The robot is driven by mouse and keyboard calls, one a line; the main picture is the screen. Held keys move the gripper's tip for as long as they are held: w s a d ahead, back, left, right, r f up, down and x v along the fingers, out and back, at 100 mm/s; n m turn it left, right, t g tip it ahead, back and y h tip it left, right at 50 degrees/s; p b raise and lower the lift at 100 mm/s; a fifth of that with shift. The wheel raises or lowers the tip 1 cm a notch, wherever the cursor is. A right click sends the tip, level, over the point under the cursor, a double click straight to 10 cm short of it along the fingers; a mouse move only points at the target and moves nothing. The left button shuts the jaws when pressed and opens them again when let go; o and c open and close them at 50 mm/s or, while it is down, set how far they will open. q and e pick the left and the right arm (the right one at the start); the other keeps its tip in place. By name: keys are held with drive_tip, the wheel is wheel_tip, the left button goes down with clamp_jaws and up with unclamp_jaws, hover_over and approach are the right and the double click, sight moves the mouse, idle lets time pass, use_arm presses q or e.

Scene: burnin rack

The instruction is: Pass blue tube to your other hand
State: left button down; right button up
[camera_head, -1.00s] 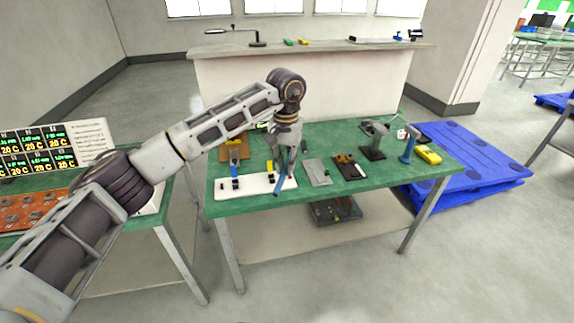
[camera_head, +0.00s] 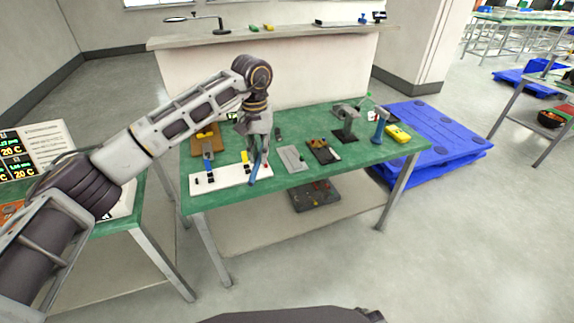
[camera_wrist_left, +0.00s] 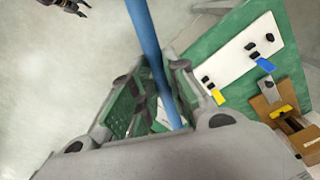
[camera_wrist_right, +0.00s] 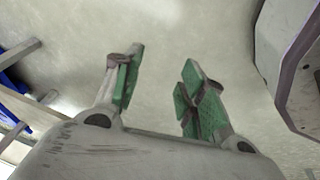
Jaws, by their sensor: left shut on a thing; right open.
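The blue tube (camera_head: 254,172) is a long thin rod. My left gripper (camera_head: 261,148) is shut on it above the front edge of the green table (camera_head: 290,182). In the left wrist view the blue tube (camera_wrist_left: 150,45) runs between the green-padded fingers of the left gripper (camera_wrist_left: 155,92), and its far end passes out of the top of the frame. My right gripper (camera_wrist_right: 158,82) is open and empty in the right wrist view, over bare floor. The right gripper's fingers do not show clearly in the head view.
A white rack board (camera_head: 218,180) with small black, blue and yellow clips lies below the left gripper. A grey plate (camera_head: 292,158), a dark tool tray (camera_head: 323,151) and a yellow meter (camera_head: 397,134) stand to the right. The floor in front of the table is free.

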drive_tip(key=w+a+r+n+t+y, duration=0.1)
drive_tip(key=w+a+r+n, duration=0.15)
drive_tip(key=w+r, duration=0.7)
drive_tip(key=w+a+r+n+t+y, duration=0.1)
drive_tip(key=w+a+r, duration=0.2)
drive_tip(key=w+r, duration=0.65)
drive_tip(key=w+a+r+n+t+y, duration=0.1)
drive_tip(key=w+a+r+n, duration=0.4)
drive_tip(key=r, duration=0.6)
drive_tip(key=w+a+r+n+t+y, duration=0.1)
drive_tip(key=w+a+r, duration=0.4)
drive_tip(key=r, duration=0.6)
drive_tip(key=s+a+r+n+y, duration=0.1)
drive_tip(key=a+r+n, duration=0.25)
drive_tip(key=r, duration=0.75)
drive_tip(key=s+a+r+n+y, duration=0.1)
drive_tip(key=a+r+n, duration=0.25)
drive_tip(key=r, duration=0.65)
drive_tip(key=s+a+r+n, duration=0.2)
drive_tip(key=s+r+n, duration=0.3)
drive_tip(key=s+r, duration=0.2)
drive_tip(key=s+a+r+n+g+y, duration=0.1)
drive_tip(key=s+a+r+n, duration=0.2)
drive_tip(key=s+r+n, duration=0.2)
drive_tip(key=s+r, duration=0.2)
drive_tip(key=s, duration=0.1)
drive_tip(key=shift+r, duration=0.35)
